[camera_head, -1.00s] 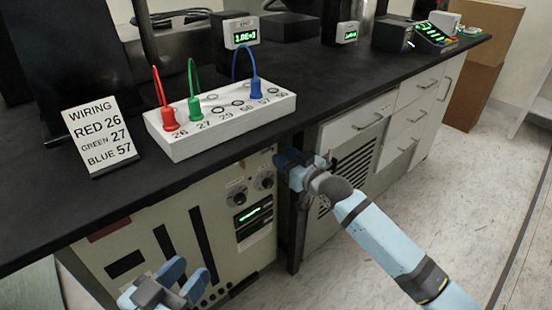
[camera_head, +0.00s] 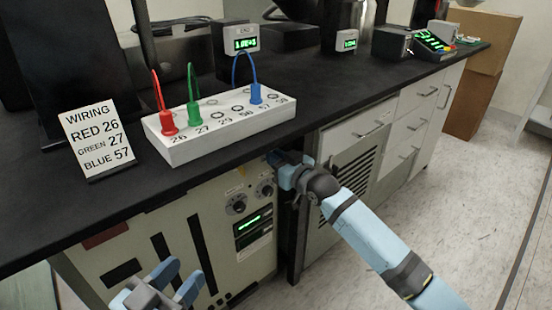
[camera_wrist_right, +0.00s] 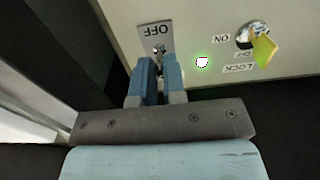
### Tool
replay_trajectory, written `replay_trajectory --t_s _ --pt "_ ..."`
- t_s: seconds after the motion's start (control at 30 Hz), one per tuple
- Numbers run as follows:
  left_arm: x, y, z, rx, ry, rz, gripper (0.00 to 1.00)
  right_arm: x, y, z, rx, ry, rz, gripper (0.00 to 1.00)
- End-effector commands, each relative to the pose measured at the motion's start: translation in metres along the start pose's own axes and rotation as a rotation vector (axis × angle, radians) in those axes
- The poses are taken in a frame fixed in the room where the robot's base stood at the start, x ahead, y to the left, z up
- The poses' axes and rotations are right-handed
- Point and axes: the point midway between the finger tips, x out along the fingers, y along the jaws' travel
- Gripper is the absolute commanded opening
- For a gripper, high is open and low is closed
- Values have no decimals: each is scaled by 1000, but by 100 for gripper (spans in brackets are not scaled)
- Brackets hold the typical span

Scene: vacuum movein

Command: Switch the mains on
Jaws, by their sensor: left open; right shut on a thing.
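In the right wrist view, a cream panel (camera_wrist_right: 215,25) carries a metal toggle switch (camera_wrist_right: 158,48) on a grey plate marked OFF, upside down in the picture. My right gripper (camera_wrist_right: 158,68) is shut on this toggle; the fingers hide most of it. A lamp (camera_wrist_right: 202,62) beside it glows green. A key (camera_wrist_right: 262,48) with a yellow tag sits in a lock labelled ON, OFF and LOCK. In the head view my right gripper (camera_head: 284,162) is at the cabinet's right edge under the bench. My left gripper (camera_head: 170,280) is open and empty before the cream cabinet (camera_head: 200,215).
On the black bench (camera_head: 320,85) stands a white socket block (camera_head: 200,150) with red, green and blue plugs. A wiring card (camera_head: 97,140) stands left of it. Meters (camera_head: 241,40) are behind. White drawers (camera_head: 408,125) are at right; the floor in front is clear.

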Motion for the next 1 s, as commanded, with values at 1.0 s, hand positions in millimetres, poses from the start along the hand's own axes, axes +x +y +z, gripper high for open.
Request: replay_trajectory --t_s 1.0 --pt "-32 -8 -23 -163 -177 -167 43 4 0 -18 0 -384 0 0"
